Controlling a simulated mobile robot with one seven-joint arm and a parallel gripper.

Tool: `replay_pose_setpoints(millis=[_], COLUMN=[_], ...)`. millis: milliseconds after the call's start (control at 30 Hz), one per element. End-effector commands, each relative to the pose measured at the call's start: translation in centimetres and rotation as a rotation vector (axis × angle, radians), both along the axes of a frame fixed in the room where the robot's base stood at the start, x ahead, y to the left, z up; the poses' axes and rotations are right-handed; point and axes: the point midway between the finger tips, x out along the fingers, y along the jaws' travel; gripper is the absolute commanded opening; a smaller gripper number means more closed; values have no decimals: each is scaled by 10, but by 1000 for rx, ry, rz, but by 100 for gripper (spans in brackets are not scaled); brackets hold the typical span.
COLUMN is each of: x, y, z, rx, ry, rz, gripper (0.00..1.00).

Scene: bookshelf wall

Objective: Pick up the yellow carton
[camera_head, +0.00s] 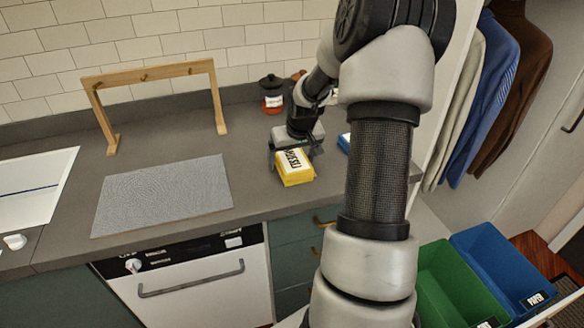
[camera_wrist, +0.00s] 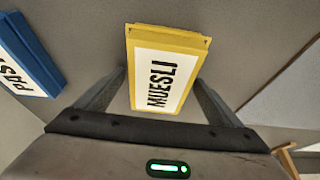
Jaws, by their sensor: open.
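The yellow carton (camera_head: 294,168), with a white label, lies on the grey counter near its front edge in the head view. In the wrist view the yellow carton (camera_wrist: 163,68) shows the word MUESLI and lies ahead of and partly between my gripper's fingers. My gripper (camera_wrist: 160,88) is open, with one finger on each side of the carton's near end and a visible gap at both sides. In the head view my gripper (camera_head: 296,150) is at the carton's far end, partly hiding it.
A blue carton (camera_wrist: 28,58) lies beside the yellow one; my arm mostly hides it in the head view. A dark-lidded jar (camera_head: 271,94) stands behind. A grey mat (camera_head: 163,195) and a wooden rack (camera_head: 150,75) are to the left. Green (camera_head: 445,285) and blue (camera_head: 500,265) bins stand at lower right.

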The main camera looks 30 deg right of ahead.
Motion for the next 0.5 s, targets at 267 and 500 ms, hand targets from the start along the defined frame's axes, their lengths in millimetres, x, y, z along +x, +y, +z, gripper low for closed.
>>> replay_pose_setpoints(millis=[267, 500], x=[0, 0], y=[0, 0], z=[1, 1], rx=[-1, -1], ry=[-1, -1], rz=[0, 0], gripper=[70, 44])
